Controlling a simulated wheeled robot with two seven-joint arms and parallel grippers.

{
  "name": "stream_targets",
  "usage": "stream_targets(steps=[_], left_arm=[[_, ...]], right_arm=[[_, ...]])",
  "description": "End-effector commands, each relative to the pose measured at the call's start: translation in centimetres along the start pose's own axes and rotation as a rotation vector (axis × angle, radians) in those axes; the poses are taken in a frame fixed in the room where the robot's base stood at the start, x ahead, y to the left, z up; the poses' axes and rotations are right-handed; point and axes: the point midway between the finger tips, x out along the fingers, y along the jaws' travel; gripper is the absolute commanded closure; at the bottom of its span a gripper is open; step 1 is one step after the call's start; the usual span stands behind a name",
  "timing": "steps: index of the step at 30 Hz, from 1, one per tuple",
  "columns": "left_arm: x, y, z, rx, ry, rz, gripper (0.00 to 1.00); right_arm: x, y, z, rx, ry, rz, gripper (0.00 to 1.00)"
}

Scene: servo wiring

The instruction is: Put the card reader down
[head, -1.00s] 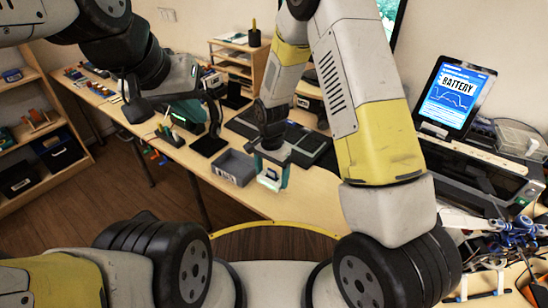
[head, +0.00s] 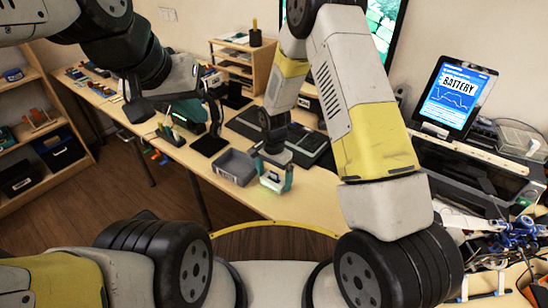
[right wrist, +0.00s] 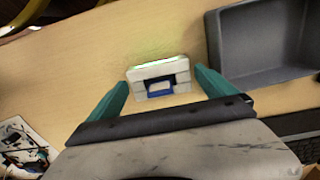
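The card reader (right wrist: 159,78) is a small white block with a blue slot and a green-lit edge. In the right wrist view it sits between the teal fingers of my right gripper (right wrist: 163,82), with narrow gaps beside it. In the head view the card reader (head: 271,181) is at the tabletop near the front edge, between the fingers of my right gripper (head: 274,178). The fingers look open around it.
A grey bin (head: 234,166) stands just left of the card reader and shows at upper right in the right wrist view. A black keyboard-like tray (head: 300,143) lies behind. A tablet (head: 455,95) reading BATTERY stands at right. Bare tabletop (head: 316,190) lies right of the reader.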

Motion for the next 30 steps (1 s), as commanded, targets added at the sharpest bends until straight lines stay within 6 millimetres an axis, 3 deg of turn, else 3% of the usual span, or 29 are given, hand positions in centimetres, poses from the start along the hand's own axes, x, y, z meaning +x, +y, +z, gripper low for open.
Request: stream_targets(steps=[11,24,30], left_arm=[[0.0,0.0,0.0,0.0,0.0,0.0,1.0],[0.0,0.0,0.0,0.0,0.0,0.0,1.0],[0.0,0.0,0.0,0.0,0.0,0.0,1.0]], right_arm=[[-1.0,0.0,0.0,0.0,0.001,-0.001,0.0],[-9.8,-0.1,0.0,0.0,0.002,-0.004,0.0],[-11.9,0.0,0.0,0.0,0.001,-0.001,0.0]])
